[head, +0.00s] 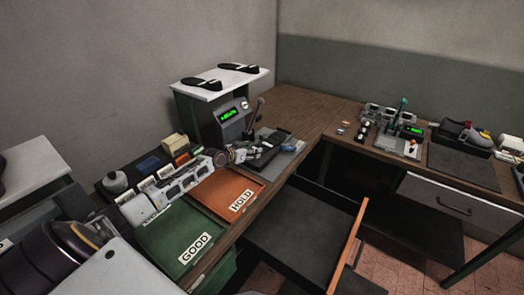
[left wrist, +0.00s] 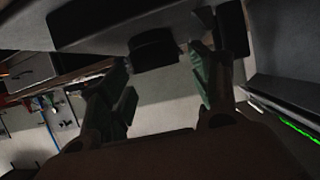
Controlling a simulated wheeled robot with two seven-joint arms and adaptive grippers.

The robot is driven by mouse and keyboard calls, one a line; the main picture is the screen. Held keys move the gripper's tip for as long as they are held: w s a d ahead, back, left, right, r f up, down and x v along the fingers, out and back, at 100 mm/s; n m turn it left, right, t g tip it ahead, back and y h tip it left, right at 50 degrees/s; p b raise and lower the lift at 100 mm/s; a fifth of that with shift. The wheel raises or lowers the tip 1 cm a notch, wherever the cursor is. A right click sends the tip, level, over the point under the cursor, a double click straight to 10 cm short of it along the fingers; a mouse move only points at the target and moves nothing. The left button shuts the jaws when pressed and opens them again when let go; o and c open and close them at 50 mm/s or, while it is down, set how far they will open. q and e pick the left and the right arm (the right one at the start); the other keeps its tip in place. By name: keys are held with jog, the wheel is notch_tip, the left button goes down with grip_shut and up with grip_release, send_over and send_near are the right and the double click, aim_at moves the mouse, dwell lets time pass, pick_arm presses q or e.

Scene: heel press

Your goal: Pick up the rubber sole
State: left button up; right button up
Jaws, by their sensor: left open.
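Two black soles with raised heels, a near one (head: 205,81) and a far one (head: 238,68), lie on a white shelf (head: 214,91) at the back of the bench. My left gripper (head: 284,146) is open over a grey mat in front of the machine with the green display. Dark pieces lie close around it there; I cannot tell gripper from object. In the left wrist view my left gripper's fingers (left wrist: 162,85) are spread, with nothing clearly between the tips. A dark block (left wrist: 153,48) shows just beyond them. My right gripper is not in view.
The display machine (head: 226,122) stands under the shelf. A green GOOD tray (head: 165,238) and an orange HOLD tray (head: 222,188) lie below my left arm. An open dark drawer (head: 300,222) juts out at the middle. The wooden bench right of the shelf (head: 308,110) is mostly clear.

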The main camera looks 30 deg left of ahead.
aim_at(257, 146)
pick_arm(q)
jog(key=shift+b+x, duration=0.55)
jog(key=shift+x, duration=0.5)
jog(key=shift+b+x, duration=0.8)
jog(key=shift+x, duration=0.25)
jog(key=shift+d+r, duration=0.1)
jog(key=shift+r, duration=0.05)
jog(key=c, duration=0.9)
jog(key=shift+r, duration=0.8)
notch_tip(257, 146, up, 7)
jog(key=shift+f, duration=0.1)
jog(key=shift+r+b, duration=0.3)
jog(key=shift+r, duration=0.55)
